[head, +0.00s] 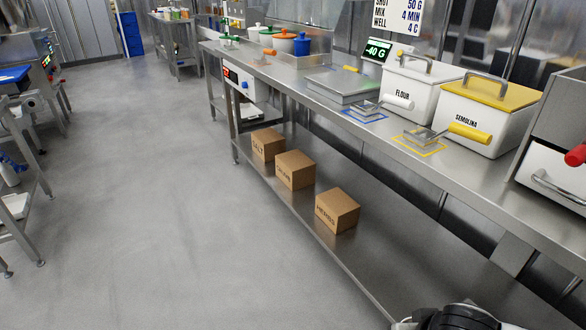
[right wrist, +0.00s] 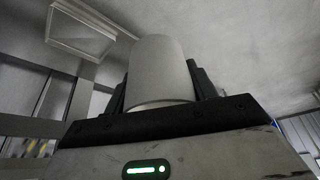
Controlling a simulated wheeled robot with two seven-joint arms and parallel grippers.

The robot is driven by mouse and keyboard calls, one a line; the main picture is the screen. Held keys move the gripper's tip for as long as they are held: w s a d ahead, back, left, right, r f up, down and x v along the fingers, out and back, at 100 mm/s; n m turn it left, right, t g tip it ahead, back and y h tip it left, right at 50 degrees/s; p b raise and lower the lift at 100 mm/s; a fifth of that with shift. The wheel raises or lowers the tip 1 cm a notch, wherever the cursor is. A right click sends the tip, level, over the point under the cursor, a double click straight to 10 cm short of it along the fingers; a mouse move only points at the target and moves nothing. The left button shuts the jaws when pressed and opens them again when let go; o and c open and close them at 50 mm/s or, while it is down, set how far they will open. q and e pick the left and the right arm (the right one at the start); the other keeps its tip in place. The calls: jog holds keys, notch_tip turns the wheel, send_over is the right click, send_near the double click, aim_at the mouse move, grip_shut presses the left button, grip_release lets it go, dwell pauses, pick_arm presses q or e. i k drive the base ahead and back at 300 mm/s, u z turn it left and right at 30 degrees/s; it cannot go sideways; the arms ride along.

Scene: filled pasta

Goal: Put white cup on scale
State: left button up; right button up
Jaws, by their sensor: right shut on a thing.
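The white cup (right wrist: 158,62) is held between the dark fingers of my right gripper (right wrist: 160,88) in the right wrist view. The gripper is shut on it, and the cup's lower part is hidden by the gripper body. In the head view only a dark piece of my arm shows at the bottom right edge. A flat steel box (head: 340,86), which looks like the scale, lies on the bench, with a green display (head: 376,50) reading -40 G behind it. Its top looks bare. My left gripper is in neither view.
The steel bench (head: 480,180) also holds a flour bin (head: 408,86), a semolina bin (head: 485,118), scoops on blue and yellow outlines, and lidded pots (head: 284,42) at the far end. Several cardboard boxes (head: 295,171) sit on its lower shelf. The grey floor (head: 150,200) at left is clear.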

aim_at(345, 79)
jog(key=u, duration=1.1)
jog(key=i, duration=2.65)
jog(key=z, duration=1.1)
